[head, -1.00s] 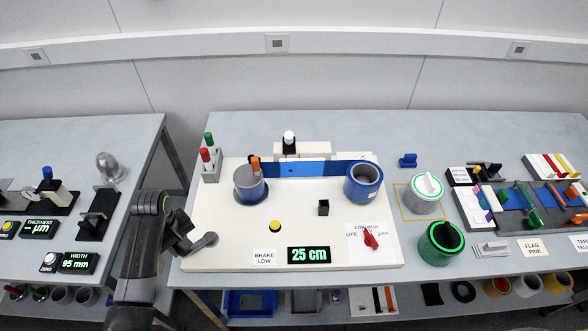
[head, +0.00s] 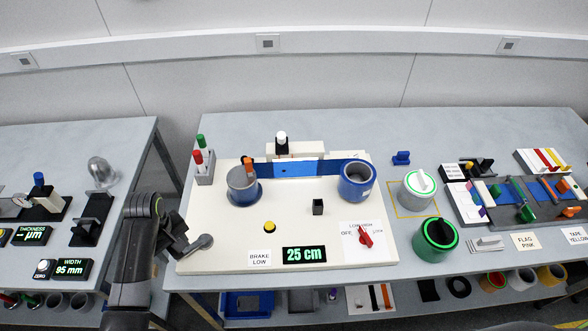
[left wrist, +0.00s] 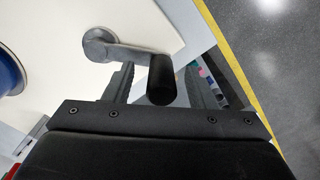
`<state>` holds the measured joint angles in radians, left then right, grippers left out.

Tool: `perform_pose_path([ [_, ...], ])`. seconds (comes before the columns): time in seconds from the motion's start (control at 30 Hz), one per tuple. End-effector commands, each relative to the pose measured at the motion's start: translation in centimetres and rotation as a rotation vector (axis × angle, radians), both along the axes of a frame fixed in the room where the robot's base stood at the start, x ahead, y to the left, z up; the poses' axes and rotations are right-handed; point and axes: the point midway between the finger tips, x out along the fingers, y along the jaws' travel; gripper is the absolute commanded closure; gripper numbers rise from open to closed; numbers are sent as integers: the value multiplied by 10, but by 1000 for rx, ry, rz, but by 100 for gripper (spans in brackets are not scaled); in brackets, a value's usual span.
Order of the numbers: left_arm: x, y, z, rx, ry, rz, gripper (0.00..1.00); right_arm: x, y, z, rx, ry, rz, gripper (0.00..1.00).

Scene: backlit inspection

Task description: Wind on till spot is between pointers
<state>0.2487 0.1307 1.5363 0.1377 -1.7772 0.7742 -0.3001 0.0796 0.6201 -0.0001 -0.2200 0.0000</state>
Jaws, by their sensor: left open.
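The winding machine (head: 330,225) is a cream board with a left reel (head: 242,185) and a right reel (head: 357,181). Blue film (head: 305,169) runs between the reels across a bright lit window. A tiny dark mark seems to show on the lit film; I cannot make out the pointers. The grey crank (head: 201,243) is at the board's front left corner. In the left wrist view its black handle (left wrist: 161,80) stands between the fingers of my open left gripper (left wrist: 160,88), with no clear grip on it. The left gripper also shows in the head view (head: 178,238). My right gripper is out of view.
A red switch (head: 365,236) and a yellow button (head: 269,227) are on the board. Green (head: 436,239) and white-topped (head: 417,189) canisters stand to the right. A gap separates the two benches.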

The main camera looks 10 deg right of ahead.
Motion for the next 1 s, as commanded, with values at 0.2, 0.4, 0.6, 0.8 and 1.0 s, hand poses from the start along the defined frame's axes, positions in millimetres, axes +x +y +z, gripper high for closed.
perform_pose_path([
  [0.2, 1, 0, 23, 0, -4, -1, 49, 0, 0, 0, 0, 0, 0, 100],
  [0.4, 1, 0, 43, 1, -3, 0, 49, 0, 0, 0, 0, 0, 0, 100],
  [0.6, 1, 0, 63, 0, -5, -1, 49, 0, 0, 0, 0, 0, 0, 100],
  [0.8, 0, 0, 74, 1, -2, 1, 49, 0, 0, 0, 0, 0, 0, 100],
  [1.0, 0, 0, 74, 0, -1, 0, 49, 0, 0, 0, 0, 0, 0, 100],
])
